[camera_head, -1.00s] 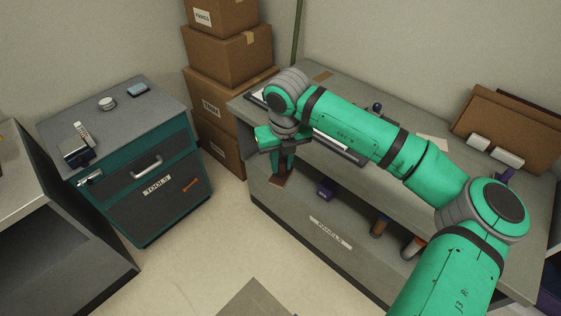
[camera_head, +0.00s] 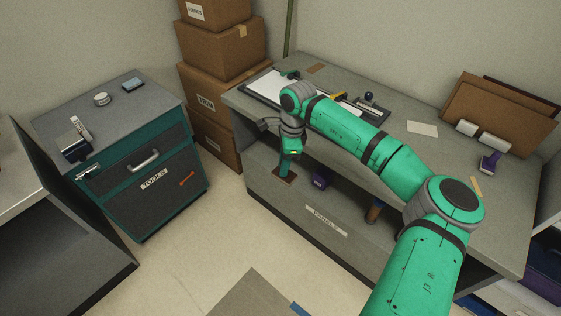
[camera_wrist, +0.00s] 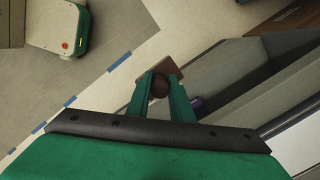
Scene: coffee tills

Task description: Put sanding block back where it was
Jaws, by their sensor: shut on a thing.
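The brown sanding block (camera_head: 284,176) is held in my gripper (camera_head: 288,166), in front of the bench's open lower shelf. In the wrist view, the fingers (camera_wrist: 160,88) are closed around the block's dark round knob, and its flat brown base (camera_wrist: 172,66) shows beyond the fingertips. The floor shows below the block in that view. In the head view, the block is small and partly hidden by the fingers.
The grey bench (camera_head: 445,160) has a tray, tools and panels on top. A purple object (camera_head: 320,179) and a brown cylinder (camera_head: 375,213) stand on its lower shelf. Stacked boxes (camera_head: 214,100) and a tool cabinet (camera_head: 150,185) stand left. The floor in front is open.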

